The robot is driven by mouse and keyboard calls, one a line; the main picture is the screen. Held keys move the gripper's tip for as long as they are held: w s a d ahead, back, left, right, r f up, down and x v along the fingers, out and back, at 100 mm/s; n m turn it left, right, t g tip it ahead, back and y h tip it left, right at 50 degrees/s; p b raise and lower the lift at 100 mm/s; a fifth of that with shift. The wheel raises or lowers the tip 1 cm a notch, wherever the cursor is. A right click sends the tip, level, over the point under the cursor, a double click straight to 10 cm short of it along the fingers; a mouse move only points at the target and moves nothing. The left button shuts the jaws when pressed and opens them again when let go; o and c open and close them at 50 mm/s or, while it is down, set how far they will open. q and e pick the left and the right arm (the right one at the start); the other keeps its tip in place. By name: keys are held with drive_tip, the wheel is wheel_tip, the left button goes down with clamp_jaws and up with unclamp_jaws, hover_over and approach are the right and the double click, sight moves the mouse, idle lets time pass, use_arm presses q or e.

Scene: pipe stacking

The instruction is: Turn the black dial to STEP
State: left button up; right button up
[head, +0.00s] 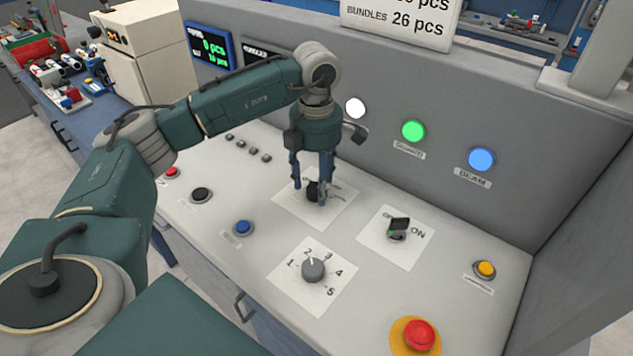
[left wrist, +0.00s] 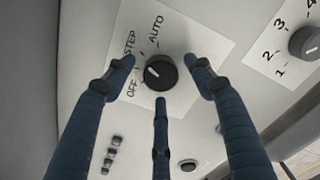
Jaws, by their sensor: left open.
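The black dial (head: 312,191) sits on a white plate on the sloped panel. In the left wrist view the dial (left wrist: 160,73) shows a white pointer mark on its left side. The labels OFF, STEP (left wrist: 130,43) and AUTO are printed around it. The mark faces the OFF and STEP side; I cannot tell exactly which it points at. My left gripper (head: 311,182) points down over the dial, its three blue fingers spread around it. In the left wrist view the fingers (left wrist: 160,80) appear open, with no clear contact. My right gripper is not in view.
A grey numbered dial (head: 313,269) is in front, and an ON switch (head: 398,228) is to the right. A blue button (head: 242,228), a black button (head: 201,194), a yellow button (head: 485,268) and a red emergency button (head: 419,334) stand around. The lamp wall (head: 440,140) rises behind.

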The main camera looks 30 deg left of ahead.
sight(316, 187)
use_arm(q)
wheel_tip(316, 187, up, 12)
drive_tip(key=shift+f, duration=0.15)
idle(0.6)
